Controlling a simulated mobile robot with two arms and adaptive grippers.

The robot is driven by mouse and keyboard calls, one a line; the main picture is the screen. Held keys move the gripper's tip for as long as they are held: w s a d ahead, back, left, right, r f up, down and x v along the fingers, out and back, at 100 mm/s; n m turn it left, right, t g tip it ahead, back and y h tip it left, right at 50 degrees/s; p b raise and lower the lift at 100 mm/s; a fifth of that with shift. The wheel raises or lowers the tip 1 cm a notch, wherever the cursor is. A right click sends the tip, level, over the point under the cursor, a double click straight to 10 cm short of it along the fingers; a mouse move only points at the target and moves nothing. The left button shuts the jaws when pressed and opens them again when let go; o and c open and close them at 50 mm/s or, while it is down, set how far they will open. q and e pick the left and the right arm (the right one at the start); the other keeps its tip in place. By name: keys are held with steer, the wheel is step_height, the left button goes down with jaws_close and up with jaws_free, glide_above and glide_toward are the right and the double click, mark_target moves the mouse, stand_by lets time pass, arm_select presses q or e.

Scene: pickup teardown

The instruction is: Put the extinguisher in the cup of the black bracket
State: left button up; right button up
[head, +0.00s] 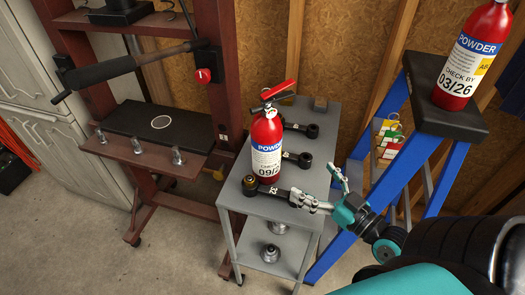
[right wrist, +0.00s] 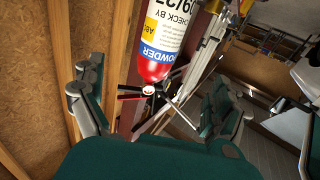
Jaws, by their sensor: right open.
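A red extinguisher (head: 266,148) stands upright on the grey cart (head: 240,204), with a red and black handle on top. Its label reads POWDER and CHECK BY 09/27; it also shows upside down in the right wrist view (right wrist: 160,35). My right gripper (head: 308,183) is open, just right of this extinguisher and low, with nothing held. In the right wrist view its spread fingers (right wrist: 155,103) flank the extinguisher, which lies beyond them. A second red extinguisher (head: 468,60), marked 03/26, stands on a black top. I cannot clearly make out a black bracket with a cup. My left gripper is out of view.
Several black rod-like parts (head: 301,158) lie on the cart near the extinguisher. A blue stand (head: 430,163) with a black top (head: 440,113) is at the right. A dark red press frame (head: 212,120) stands at the left. Bare concrete floor lies front left.

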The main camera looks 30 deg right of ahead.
steer(key=p, duration=0.1)
glide_toward(277, 150)
steer(key=w, duration=0.2)
steer(key=w+a+p, duration=0.1)
steer(key=w, duration=0.2)
steer(key=w+p, duration=0.1)
steer(key=w, duration=0.2)
steer(key=shift+w+a, duration=0.15)
steer(key=shift+a, duration=0.05)
steer(key=shift+w, duration=0.75)
steer(key=w+p, duration=0.1)
steer(key=w, duration=0.2)
steer(key=shift+w+a, duration=0.2)
steer(key=shift+w+a+f, duration=0.1)
steer(key=shift+w, duration=0.4)
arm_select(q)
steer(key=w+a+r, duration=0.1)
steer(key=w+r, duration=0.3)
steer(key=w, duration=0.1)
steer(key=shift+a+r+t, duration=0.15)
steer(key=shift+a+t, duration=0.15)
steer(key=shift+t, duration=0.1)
